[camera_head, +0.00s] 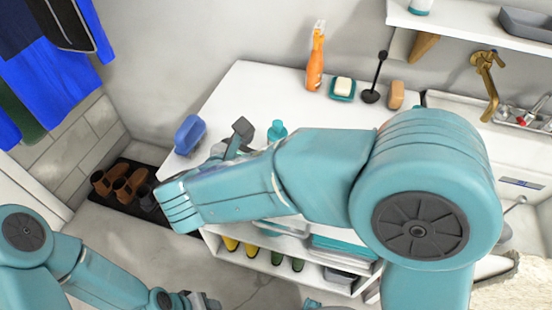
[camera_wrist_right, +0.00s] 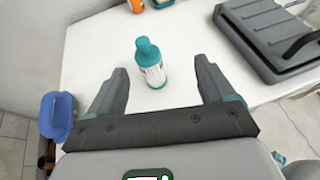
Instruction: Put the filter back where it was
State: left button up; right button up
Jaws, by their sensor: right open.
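My right gripper (camera_wrist_right: 161,66) is open, with one finger on each side of the cylinder and visible gaps, holding nothing. In the head view my right gripper (camera_head: 232,138) is partly hidden by its own arm. My left gripper (camera_head: 198,302) is low at the bottom edge, and its jaws are not clear.
A grey case-like object (camera_wrist_right: 275,38) lies right of the cylinder. A blue container (camera_head: 189,134) stands at the worktop's left edge. An orange spray bottle (camera_head: 316,58), soap dish (camera_head: 342,89) and brush (camera_head: 375,80) stand along the back. Shoes (camera_head: 118,184) are on the floor mat.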

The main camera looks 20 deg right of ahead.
aim_at(280, 133)
jog(key=shift+n+t+y, duration=0.3)
jog(key=shift+n, duration=0.1)
jog(key=f+b+x, duration=0.1)
jog(key=x, duration=0.4)
jog(key=a+b+x, duration=0.1)
jog(key=x, duration=0.3)
jog(key=a+f+b+x, duration=0.1)
jog(key=x, duration=0.4)
jog(key=shift+w+f+b, duration=0.3)
jog(key=shift+w+f, duration=0.15)
jog(key=shift+w, duration=0.05)
pick_arm(q)
notch_tip(280, 133, down, 4)
jog(key=shift+f, duration=0.25)
pick_arm(e)
jog(key=c, duration=1.1)
pick_arm(q)
jog(key=shift+d, duration=0.1)
pick_arm(e)
jog(key=shift+r, duration=0.15)
jog(key=shift+c, duration=0.7)
